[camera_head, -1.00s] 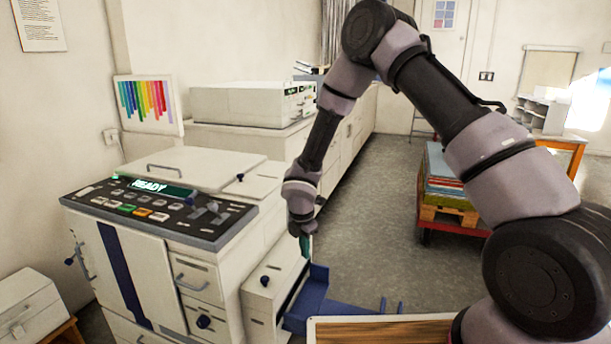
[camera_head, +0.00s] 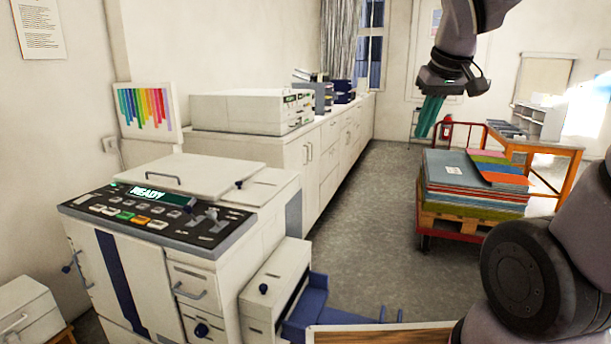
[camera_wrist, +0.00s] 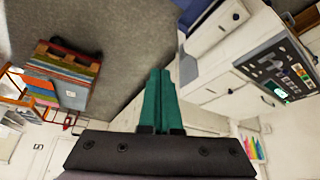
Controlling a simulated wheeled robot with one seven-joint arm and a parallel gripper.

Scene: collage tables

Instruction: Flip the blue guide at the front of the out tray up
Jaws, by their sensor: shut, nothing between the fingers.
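The blue out tray (camera_head: 308,306) sticks out from the right side of the white printing machine (camera_head: 150,250), low down. At its right end, two small blue upright pieces (camera_head: 383,311) show just above a wood-topped surface. They may belong to the front guide; its lower part is hidden, so I cannot tell its full position. My gripper (camera_head: 430,115) is raised high at the upper right, well away from the tray, with its teal fingers pointing down. In the wrist view the teal fingers (camera_wrist: 158,100) are together and empty.
A wood-topped surface (camera_head: 385,337) with a pale rim hides part of the tray area. A red trolley (camera_head: 455,240) carries stacked coloured sheets (camera_head: 470,180) on a pallet. Open grey floor (camera_head: 375,200) lies between the white cabinets (camera_head: 320,160) and trolley.

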